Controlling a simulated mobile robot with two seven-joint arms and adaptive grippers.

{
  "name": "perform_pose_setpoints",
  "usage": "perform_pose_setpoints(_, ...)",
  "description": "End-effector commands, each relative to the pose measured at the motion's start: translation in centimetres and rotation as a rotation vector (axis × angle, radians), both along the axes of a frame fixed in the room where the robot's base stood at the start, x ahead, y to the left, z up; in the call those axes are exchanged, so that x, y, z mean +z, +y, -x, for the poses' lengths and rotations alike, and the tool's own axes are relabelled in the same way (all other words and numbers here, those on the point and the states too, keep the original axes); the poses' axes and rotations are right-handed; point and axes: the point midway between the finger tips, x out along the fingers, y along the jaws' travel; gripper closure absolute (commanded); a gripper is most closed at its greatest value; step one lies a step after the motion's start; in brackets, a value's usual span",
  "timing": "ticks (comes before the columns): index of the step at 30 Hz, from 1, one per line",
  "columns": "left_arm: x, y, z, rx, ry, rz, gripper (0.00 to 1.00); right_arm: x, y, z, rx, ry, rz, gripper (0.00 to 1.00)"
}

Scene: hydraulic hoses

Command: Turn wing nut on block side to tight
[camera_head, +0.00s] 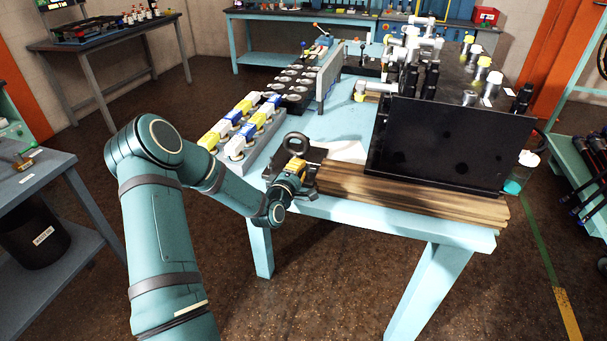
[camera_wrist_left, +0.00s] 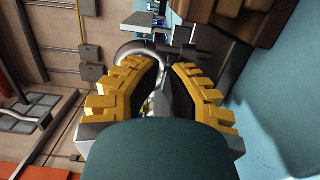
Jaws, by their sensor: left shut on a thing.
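My left gripper (camera_head: 290,178), with yellow fingers, is at the near left corner of the light blue table, against a dark block (camera_head: 314,157) with a round ring (camera_head: 296,143) on it. In the left wrist view, the two toothed yellow fingers (camera_wrist_left: 160,75) are closed in around a small grey metal part, which I take to be the wing nut (camera_wrist_left: 157,100). The fingers and the gripper body hide most of it, so its angle cannot be told. The ring also shows in the left wrist view (camera_wrist_left: 145,50), just beyond the fingertips. My right gripper is not in view.
Wooden planks (camera_head: 415,198) lie along the table's front edge, right of the block. A black panel (camera_head: 440,145) stands behind them. A rack of white, yellow and blue parts (camera_head: 240,130) is left of the block. Clear tabletop (camera_head: 348,125) shows behind it.

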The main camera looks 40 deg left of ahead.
Motion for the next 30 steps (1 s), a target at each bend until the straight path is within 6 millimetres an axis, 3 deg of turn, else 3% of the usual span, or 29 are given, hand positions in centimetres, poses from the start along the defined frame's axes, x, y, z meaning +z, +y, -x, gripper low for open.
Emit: perform_pose_setpoints(30, 0.0, 1.3, -0.5, -0.083, -0.001, -0.001, 1.0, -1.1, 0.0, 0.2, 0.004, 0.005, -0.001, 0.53)
